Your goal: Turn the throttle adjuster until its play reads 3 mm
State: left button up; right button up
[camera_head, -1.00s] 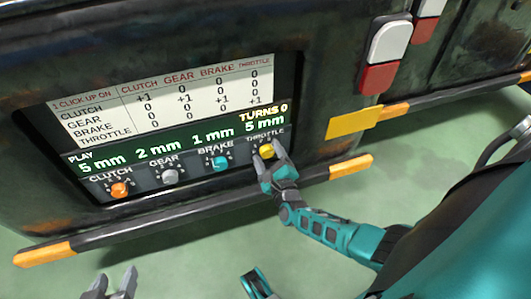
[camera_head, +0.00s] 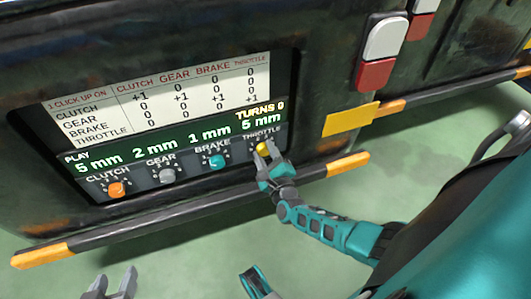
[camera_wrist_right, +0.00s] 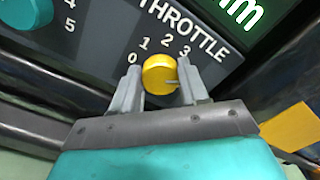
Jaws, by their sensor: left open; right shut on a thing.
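The yellow throttle adjuster knob (camera_head: 264,147) is at the right end of the panel's row of knobs. My right gripper (camera_head: 267,152) is shut on it; in the right wrist view the knob (camera_wrist_right: 159,75) sits between the two fingers (camera_wrist_right: 160,85). Numbers 0 to 3 show around the knob, and its marker line points to the right. The play display (camera_head: 261,122) reads 5 mm for throttle, with TURNS 0 above it. My left gripper (camera_head: 110,285) is open and empty at the bottom left, away from the panel; only its fingers show.
The clutch (camera_head: 116,189), gear (camera_head: 167,175) and brake (camera_head: 217,161) knobs stand to the left, reading 5, 2 and 1 mm. A printed click table (camera_head: 160,95) is above them. A black bar with orange ends (camera_head: 348,164) runs below the panel.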

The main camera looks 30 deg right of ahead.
jog(key=n, duration=0.7)
jog(key=shift+n, duration=0.4)
jog(key=n, duration=0.4)
jog(key=shift+f, duration=0.1)
jog(key=shift+n, duration=1.7)
jog(key=o, duration=1.1)
jog(key=shift+f, duration=0.1)
jog(key=shift+c, duration=0.2)
